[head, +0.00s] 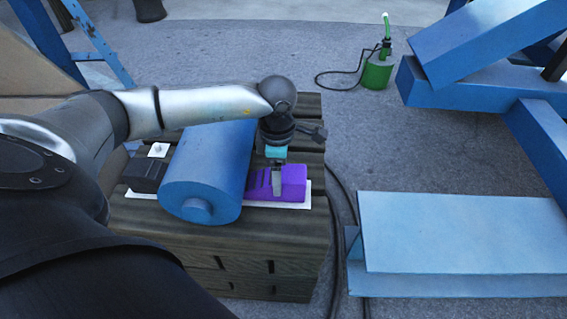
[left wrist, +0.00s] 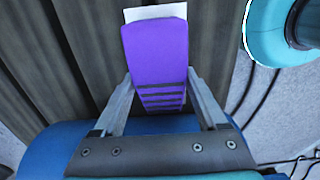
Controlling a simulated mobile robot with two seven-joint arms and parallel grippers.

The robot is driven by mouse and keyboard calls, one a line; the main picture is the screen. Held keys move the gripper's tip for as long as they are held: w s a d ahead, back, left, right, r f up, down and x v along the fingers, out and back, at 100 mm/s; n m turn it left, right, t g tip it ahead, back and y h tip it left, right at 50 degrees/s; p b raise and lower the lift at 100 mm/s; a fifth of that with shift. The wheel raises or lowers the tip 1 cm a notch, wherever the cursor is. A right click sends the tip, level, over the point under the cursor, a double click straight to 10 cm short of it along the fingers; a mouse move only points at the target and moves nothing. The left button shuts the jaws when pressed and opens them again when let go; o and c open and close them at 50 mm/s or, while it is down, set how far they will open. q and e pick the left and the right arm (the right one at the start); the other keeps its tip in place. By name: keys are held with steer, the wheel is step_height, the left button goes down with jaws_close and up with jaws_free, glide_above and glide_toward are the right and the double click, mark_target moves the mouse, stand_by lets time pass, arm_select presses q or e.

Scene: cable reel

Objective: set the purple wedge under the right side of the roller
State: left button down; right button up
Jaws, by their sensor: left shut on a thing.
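The purple wedge (head: 292,183) sits at the right side of the blue roller (head: 205,175), over a white strip (head: 262,204) on the wooden stack. Its ridged, thinner end faces the roller. I cannot tell whether it touches the roller. My left gripper (head: 277,188) points down from above and is shut on the wedge. In the left wrist view the two fingers (left wrist: 160,82) flank the wedge (left wrist: 155,55), and the roller (left wrist: 45,148) shows along the bottom edge. The wedge hides part of the white strip. My right gripper is not in view.
A black block (head: 145,176) lies left of the roller. The wooden stack (head: 250,250) ends just right of the wedge, with dark cables on the floor beside it. A pale blue beam (head: 460,232) lies right. A green can (head: 377,72) stands at the back.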

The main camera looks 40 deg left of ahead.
arm_select(q)
jaws_free()
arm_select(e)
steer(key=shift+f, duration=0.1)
arm_select(q)
steer(key=shift+s, duration=0.1)
steer(key=shift+r, duration=0.1)
steer(key=shift+r, duration=0.2)
step_height(320, 180, up, 15)
steer(key=p, duration=0.6)
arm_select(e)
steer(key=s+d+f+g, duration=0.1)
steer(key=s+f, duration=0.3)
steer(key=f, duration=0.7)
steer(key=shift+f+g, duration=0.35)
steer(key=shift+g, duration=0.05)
arm_select(q)
steer(key=shift+f, duration=0.1)
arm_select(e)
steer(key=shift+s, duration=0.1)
